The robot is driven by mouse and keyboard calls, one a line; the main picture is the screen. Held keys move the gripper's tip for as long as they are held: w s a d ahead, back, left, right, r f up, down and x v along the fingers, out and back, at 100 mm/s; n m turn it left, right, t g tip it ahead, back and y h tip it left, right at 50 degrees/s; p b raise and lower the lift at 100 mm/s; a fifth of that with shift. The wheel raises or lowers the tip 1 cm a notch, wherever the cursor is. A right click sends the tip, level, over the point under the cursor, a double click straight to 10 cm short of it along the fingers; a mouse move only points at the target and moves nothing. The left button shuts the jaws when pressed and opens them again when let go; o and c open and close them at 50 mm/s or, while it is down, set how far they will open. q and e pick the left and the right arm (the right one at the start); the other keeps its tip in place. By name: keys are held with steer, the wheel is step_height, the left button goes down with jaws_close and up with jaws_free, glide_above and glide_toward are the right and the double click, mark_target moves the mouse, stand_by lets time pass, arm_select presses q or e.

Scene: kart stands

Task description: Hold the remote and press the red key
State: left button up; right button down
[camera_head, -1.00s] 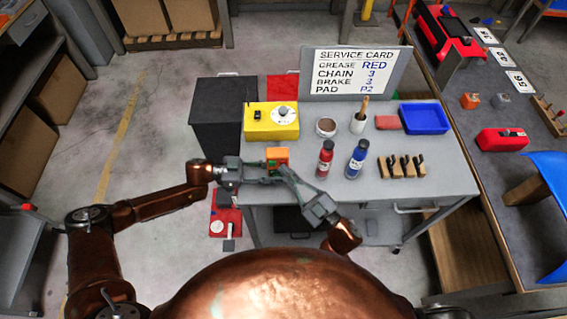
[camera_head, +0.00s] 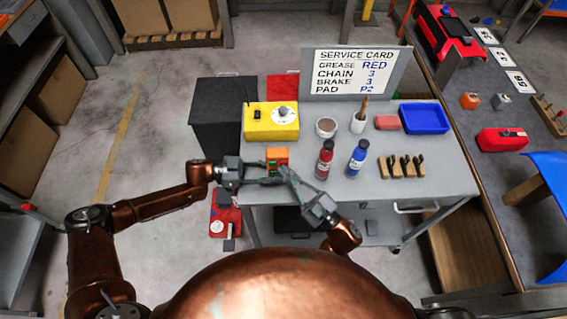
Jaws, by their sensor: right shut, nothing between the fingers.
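My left gripper (camera_head: 262,173) reaches in from the left, low over the front left corner of the grey cart top (camera_head: 440,175). Its fingers are too small and overlapped to tell whether they hold anything. My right gripper (camera_head: 284,171) comes from the right and is shut and empty, its tips close to the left gripper's tips. Just behind both tips is an orange block (camera_head: 277,154) with a green part low on its front. I cannot make out a remote or a red key for certain; they may be small or hidden among the fingers.
A red bottle (camera_head: 324,162) and a blue bottle (camera_head: 357,160) stand close to the right of my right gripper. Behind are a yellow box (camera_head: 271,122), a cup (camera_head: 326,128) and a service card (camera_head: 355,75). A blue tray (camera_head: 424,119) is at the back right.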

steer(key=shift+s, duration=0.65)
steer(key=shift+s, duration=0.1)
steer(key=s, duration=0.4)
steer(key=shift+s, duration=0.4)
arm_select(q)
steer(key=o, duration=1.2)
steer(key=shift+c, duration=0.2)
